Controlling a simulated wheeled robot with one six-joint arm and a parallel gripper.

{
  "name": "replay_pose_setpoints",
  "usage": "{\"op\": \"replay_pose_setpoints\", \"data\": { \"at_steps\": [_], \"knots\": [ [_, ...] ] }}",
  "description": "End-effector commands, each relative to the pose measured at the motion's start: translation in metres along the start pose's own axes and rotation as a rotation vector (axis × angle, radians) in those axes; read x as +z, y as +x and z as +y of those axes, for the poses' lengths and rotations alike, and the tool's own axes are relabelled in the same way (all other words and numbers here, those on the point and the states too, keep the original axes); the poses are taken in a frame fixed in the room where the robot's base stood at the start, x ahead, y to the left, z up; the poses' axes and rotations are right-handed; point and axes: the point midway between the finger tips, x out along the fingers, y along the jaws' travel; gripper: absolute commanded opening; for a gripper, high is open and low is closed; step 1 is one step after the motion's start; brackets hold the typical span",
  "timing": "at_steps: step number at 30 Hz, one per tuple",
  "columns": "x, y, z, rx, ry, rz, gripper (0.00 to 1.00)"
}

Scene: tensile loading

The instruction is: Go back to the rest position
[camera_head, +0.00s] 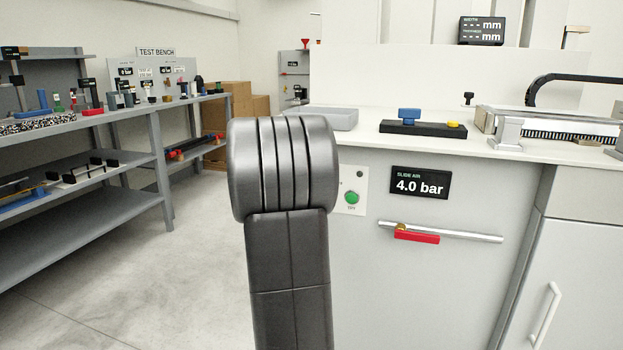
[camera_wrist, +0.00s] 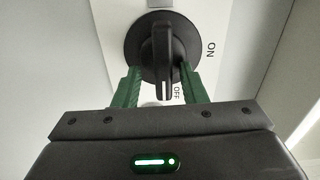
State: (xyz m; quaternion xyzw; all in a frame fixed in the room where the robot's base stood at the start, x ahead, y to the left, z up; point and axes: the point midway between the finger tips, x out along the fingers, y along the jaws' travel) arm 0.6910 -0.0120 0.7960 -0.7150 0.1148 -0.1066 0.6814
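My gripper (camera_wrist: 160,74) shows in the wrist view. Its two green fingers are apart, one on each side of a black rotary knob (camera_wrist: 161,45), with a small gap between each finger and the knob's grip bar. The knob sits on a pale plate (camera_wrist: 106,22) marked ON at the right and OFF below. The white line on its grip bar points down, towards the OFF side. In the head view my dark arm link stands in the middle, and my gripper and the knob are not seen.
In the head view a white bench (camera_head: 370,122) at the right carries a grey tray (camera_head: 330,117), a black block with a blue part (camera_head: 423,127) and a slide rail. Grey shelving (camera_head: 90,210) stands left. Floor between is clear.

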Motion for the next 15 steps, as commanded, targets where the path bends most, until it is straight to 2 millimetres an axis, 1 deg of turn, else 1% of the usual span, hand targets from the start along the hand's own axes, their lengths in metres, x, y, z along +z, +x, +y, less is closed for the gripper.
{"op": "replay_pose_setpoints", "data": {
  "at_steps": [1,15],
  "knots": [
    [0.0001,-0.0007,-0.0085,0.0,-0.04,-0.001,0.38],
    [0.001,-0.0011,-0.0119,-0.001,-0.376,0.0,0.38]
  ]
}}
